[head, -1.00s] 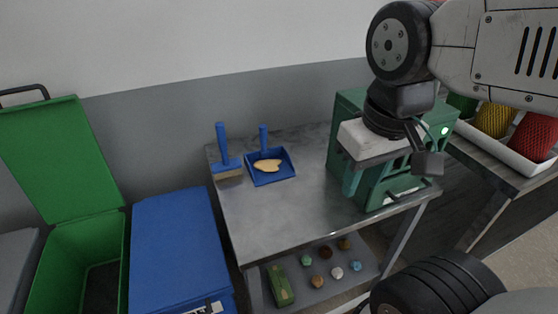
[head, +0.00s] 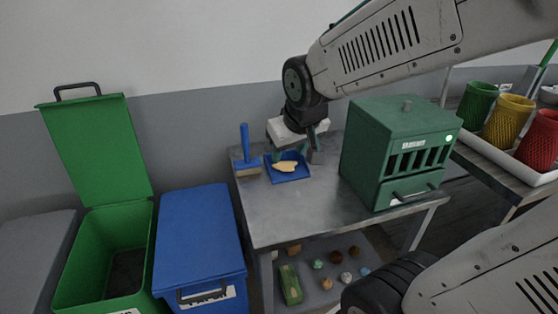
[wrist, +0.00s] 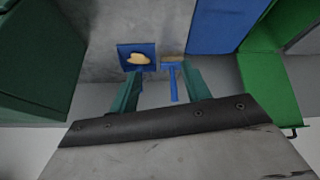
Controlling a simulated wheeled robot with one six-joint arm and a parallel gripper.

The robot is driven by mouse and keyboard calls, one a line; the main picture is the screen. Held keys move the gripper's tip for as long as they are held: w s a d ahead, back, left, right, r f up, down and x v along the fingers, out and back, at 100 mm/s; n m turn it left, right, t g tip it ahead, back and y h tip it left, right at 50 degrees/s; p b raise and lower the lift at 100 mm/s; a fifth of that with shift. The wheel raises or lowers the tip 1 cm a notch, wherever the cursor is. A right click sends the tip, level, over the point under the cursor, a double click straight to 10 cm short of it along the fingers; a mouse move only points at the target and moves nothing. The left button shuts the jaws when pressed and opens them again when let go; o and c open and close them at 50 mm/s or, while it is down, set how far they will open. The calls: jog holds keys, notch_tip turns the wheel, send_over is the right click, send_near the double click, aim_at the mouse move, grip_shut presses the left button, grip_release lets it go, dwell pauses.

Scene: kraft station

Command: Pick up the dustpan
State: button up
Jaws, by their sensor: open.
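The blue dustpan (head: 290,178) lies on the metal table, with a tan, flat piece (head: 285,167) in its pan. In the head view its handle is hidden behind my gripper (head: 297,152), which is above the back of the pan. In the wrist view the dustpan (wrist: 124,52) lies beyond the open fingers of my gripper (wrist: 160,90), left of centre, and nothing is between the fingers. A blue brush (head: 245,145) with tan bristles stands or lies just left of the dustpan; in the wrist view the brush (wrist: 172,66) is nearer the middle of the fingers.
A green cabinet (head: 375,150) stands on the table to the right. A blue bin (head: 198,235) and an open green bin (head: 75,260) stand left of the table (head: 270,225). Coloured baskets (head: 512,112) sit in a tray at the far right. The table's front is clear.

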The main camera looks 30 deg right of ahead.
jog(key=w+d+f+t+h, duration=0.1)
jog(key=w+d+f+t, duration=0.5)
jog(key=w+d+f, duration=0.3)
jog(key=w+d+f+t, duration=0.6)
jog(key=w+d+t, duration=0.1)
jog(key=w, duration=0.5)
jog(key=shift+m, duration=0.3)
jog(key=w, duration=0.7)
jog(key=shift+w+d+f, duration=0.1)
jog(key=shift+d+f, duration=0.1)
jog(key=shift+d, duration=0.15)
grip_shut()
